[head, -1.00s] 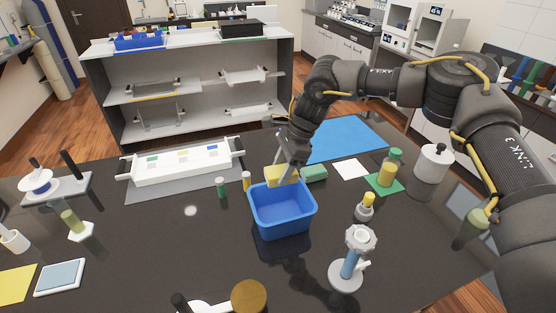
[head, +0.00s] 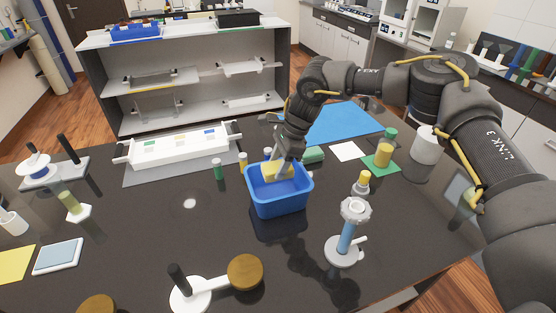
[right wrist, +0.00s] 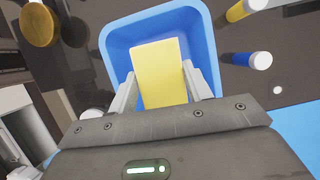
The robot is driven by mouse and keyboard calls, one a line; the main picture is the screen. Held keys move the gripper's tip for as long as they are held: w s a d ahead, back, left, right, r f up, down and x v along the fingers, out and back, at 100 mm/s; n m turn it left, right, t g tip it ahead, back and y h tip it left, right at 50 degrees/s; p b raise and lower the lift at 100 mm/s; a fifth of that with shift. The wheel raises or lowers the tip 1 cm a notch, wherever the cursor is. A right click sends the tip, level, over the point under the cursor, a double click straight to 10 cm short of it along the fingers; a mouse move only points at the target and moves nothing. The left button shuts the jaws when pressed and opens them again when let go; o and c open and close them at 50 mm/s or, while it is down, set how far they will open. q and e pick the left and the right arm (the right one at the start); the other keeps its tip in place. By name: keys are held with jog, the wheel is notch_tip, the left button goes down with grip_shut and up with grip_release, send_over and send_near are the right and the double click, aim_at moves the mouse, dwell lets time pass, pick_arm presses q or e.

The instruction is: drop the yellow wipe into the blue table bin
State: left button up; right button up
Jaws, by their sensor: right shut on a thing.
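The blue table bin (head: 281,203) stands open on the dark table. The yellow wipe (head: 269,171) is over the bin's opening, near its far side. My right gripper (head: 278,172) is shut on the wipe. In the right wrist view the wipe (right wrist: 160,72) lies between the two fingers (right wrist: 162,92), with the bin's blue walls (right wrist: 117,38) around it. How far the wipe is below the rim I cannot tell. My left gripper is not in view.
A white rack (head: 180,147) lies back left.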

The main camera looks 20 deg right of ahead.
notch_tip(320, 180, down, 5)
jog(key=shift+r+b, duration=0.15)
jog(key=shift+b, duration=1.1)
jog(key=shift+f+b, duration=0.35)
jog(key=shift+f, duration=0.35)
jog(key=shift+r, duration=0.1)
jog(key=o, duration=1)
